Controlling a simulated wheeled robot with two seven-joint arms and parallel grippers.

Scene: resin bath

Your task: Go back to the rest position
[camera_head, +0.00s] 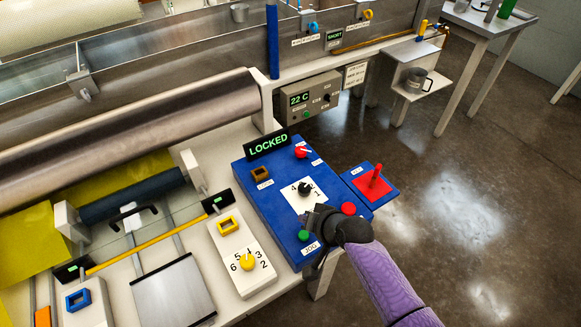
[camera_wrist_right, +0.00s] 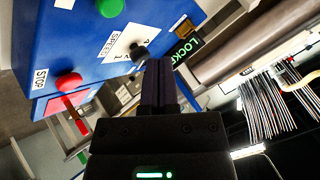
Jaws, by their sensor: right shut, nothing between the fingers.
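My right gripper (camera_head: 316,222) is over the lower part of the blue control panel (camera_head: 258,198), between the black selector knob (camera_head: 305,188) and the green button (camera_head: 303,235). In the right wrist view its dark fingers (camera_wrist_right: 158,88) are together and empty, with the tips close to the black knob (camera_wrist_right: 138,51); I cannot tell whether they touch it. The panel's display (camera_head: 268,146) reads LOCKED. A red button (camera_head: 348,208) sits just right of the gripper. My left gripper does not show in either view.
A red lever (camera_head: 375,178) stands on a small blue plate right of the panel. A white box with a yellow knob (camera_head: 247,262) lies left of the panel. A large metal roller (camera_head: 130,130) crosses the left side. Open floor (camera_head: 470,220) lies at right.

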